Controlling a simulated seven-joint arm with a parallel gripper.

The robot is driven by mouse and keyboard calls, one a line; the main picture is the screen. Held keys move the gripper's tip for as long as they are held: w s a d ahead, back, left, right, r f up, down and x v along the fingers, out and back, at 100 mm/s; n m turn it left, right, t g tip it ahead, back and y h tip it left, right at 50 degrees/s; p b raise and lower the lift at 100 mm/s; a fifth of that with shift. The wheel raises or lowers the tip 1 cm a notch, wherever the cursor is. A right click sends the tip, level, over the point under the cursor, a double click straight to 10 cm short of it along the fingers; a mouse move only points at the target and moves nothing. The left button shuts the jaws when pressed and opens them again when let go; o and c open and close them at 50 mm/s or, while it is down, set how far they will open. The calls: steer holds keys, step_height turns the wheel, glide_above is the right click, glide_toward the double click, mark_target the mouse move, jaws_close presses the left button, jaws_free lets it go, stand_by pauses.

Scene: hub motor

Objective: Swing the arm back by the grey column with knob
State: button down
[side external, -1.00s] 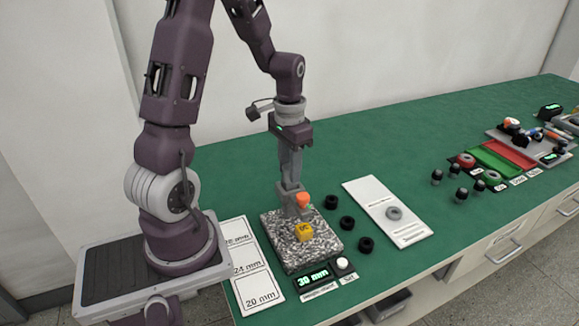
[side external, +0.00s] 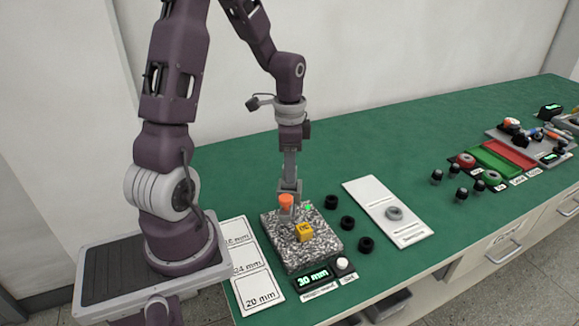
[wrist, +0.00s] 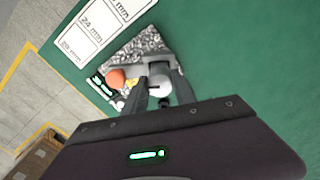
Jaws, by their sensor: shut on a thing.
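A speckled granite plate (side external: 322,244) lies on the green bench and also shows in the wrist view (wrist: 144,42). The grey column (wrist: 160,76) stands at its back edge, with an orange knob (side external: 286,201) beside it; the knob also shows in the wrist view (wrist: 116,77). My gripper (side external: 290,200) points down and is shut on the grey column, which sits between its two fingers in the wrist view (wrist: 161,92). The fingers partly hide the column.
A 30 mm display (side external: 313,278) with a white button stands in front of the plate. Size cards (side external: 247,262) lie left. Several black rings (side external: 347,223) and a white board with a grey ring (side external: 372,195) lie right. Open bench lies behind.

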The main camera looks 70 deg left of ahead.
steer(key=m, duration=2.3)
steer(key=shift+m, duration=0.3)
stand_by(0.4)
steer(key=c, duration=1)
jaws_free()
step_height(320, 180, up, 7)
steer(key=shift+r, duration=0.1)
